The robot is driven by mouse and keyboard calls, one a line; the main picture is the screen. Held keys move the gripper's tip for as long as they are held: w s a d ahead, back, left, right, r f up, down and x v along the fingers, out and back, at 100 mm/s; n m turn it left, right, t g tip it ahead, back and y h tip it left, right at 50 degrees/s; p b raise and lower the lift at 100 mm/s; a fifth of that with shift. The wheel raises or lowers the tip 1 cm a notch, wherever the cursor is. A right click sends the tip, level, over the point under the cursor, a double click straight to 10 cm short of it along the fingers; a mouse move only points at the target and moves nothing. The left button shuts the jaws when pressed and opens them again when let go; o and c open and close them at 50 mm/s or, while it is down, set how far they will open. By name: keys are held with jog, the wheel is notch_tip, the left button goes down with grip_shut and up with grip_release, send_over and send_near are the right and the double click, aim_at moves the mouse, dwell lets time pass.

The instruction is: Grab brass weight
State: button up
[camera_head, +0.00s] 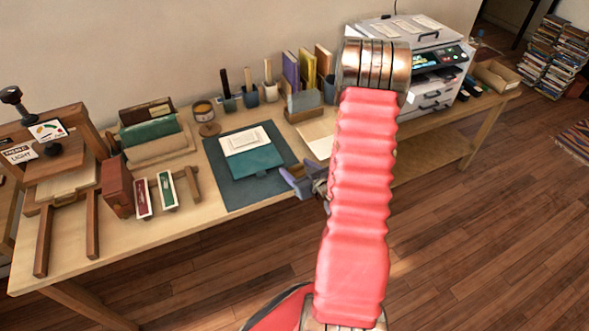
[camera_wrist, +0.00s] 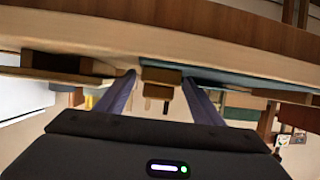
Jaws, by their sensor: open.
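My gripper (camera_head: 297,182) is open and empty at the front edge of the table, right of the dark blue-green mat (camera_head: 222,172). In the wrist view, which looks upside down, its two fingers (camera_wrist: 159,78) stand apart. Between them, farther off, a stepped golden-brown block (camera_wrist: 161,75) stands on the table by the mat's edge. It may be the brass weight, but I cannot tell for certain. It is apart from the fingers. In the head view I cannot make out this block; my arm and gripper cover part of that area.
A teal folder with a pale card (camera_head: 246,141) lies on the mat. Books in a holder (camera_head: 303,104) and pen cups (camera_head: 250,96) stand behind. A printer (camera_head: 432,75) is at the right; a wooden press (camera_head: 52,160) is at the left. A paper sheet (camera_head: 318,135) lies beside the mat.

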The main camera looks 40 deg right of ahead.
aim_at(298, 165)
jog(key=shift+w, duration=0.1)
dwell(0.4)
jog(key=shift+c, duration=0.4)
jog(key=shift+d, duration=0.1)
jog(key=c, duration=1.4)
jog(key=shift+r, duration=0.1)
jog(key=shift+r, duration=4.95)
